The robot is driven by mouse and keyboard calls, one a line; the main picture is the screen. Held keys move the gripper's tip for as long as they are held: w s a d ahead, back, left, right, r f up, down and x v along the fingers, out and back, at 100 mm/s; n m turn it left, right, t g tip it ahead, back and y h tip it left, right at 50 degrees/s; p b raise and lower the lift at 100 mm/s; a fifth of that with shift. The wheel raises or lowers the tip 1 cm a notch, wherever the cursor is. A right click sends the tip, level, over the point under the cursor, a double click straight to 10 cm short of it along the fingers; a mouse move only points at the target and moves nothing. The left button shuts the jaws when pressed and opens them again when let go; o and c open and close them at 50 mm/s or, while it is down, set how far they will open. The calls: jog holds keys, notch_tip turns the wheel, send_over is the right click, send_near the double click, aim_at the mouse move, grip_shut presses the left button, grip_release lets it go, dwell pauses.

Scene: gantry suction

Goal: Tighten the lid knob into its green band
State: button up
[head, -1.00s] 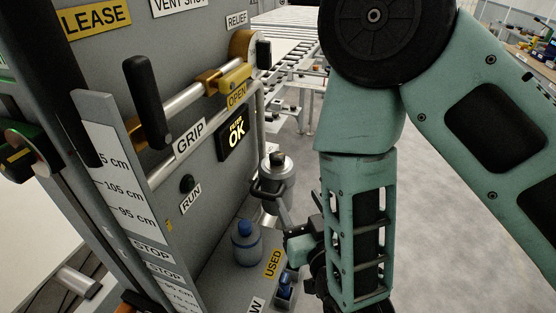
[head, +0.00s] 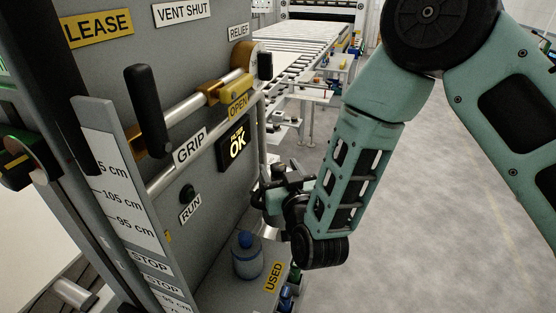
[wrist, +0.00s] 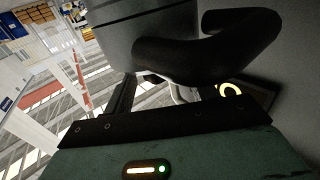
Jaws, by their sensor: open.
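The lidded grey canister stands beside the panel. In the head view my gripper (head: 276,190) covers most of it, and I cannot make out its lid knob or a green band. In the wrist view the grey canister body (wrist: 120,28) fills the top, with its thick dark curved handle (wrist: 205,55) running across close in front of my open gripper. One dark finger (wrist: 122,95) shows at the left. No held object shows between the fingers, and I cannot tell whether they touch the handle.
A blue-grey bottle (head: 247,256) stands on the ledge below. A roller conveyor (head: 300,45) lies behind. Open floor (head: 440,200) is at the right.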

jog(key=shift+x, duration=0.95)
jog(key=c, duration=1)
jog(key=shift+a+f+m+h+b, duration=0.1)
jog(key=shift+f+m+h+b, duration=0.1)
jog(key=shift+m+h+b, duration=0.45)
jog(key=shift+r+m+t+h+b, duration=0.15)
jog(key=shift+m+t+h+b, duration=0.3)
jog(key=shift+h+b, duration=0.45)
jog(key=o, duration=1)
